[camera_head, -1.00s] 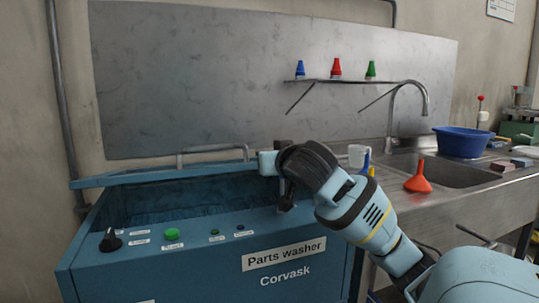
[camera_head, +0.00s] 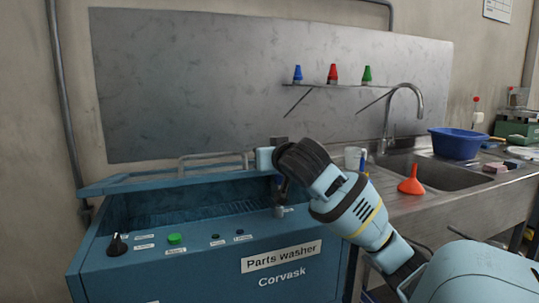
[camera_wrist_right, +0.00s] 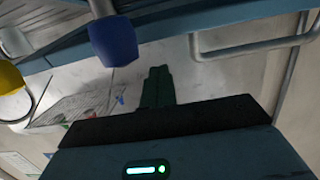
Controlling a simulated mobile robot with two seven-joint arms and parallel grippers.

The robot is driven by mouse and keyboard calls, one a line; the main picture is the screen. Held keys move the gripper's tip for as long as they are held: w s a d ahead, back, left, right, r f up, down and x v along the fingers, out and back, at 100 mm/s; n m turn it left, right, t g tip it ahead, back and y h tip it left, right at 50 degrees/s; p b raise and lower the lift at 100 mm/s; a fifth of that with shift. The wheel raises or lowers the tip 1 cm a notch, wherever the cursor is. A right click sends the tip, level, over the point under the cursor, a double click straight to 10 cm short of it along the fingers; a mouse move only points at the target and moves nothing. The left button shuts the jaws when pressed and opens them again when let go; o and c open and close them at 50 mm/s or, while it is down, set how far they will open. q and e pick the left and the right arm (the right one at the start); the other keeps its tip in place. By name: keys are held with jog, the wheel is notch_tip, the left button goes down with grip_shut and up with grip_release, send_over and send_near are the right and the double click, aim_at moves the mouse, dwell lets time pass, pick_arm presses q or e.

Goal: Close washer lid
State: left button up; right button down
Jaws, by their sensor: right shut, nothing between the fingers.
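The parts washer (camera_head: 200,268) is a blue tank at the lower left of the head view, with its basin (camera_head: 185,212) uncovered. Its blue lid (camera_head: 150,184) is open along the back, seen nearly edge-on, with a grey bar handle (camera_head: 215,158). The lid's edge and the handle (camera_wrist_right: 255,47) also cross the top of the right wrist view. My right gripper (camera_head: 279,210) points down over the basin's right end, apart from the handle. Its dark fingers (camera_wrist_right: 157,85) are shut and empty in the right wrist view. My left gripper is out of view.
A steel sink bench (camera_head: 430,205) adjoins the washer on the right. It carries an orange funnel (camera_head: 411,186), a pale mug (camera_head: 354,157) and a blue basin (camera_head: 456,143).

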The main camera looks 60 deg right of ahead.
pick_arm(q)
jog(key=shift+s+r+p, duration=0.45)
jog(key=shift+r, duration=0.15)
pick_arm(e)
jog(key=f+v, duration=0.1)
jog(key=v, duration=0.8)
jog(key=shift+s+a+f, duration=0.2)
jog(key=shift+s+f, duration=0.1)
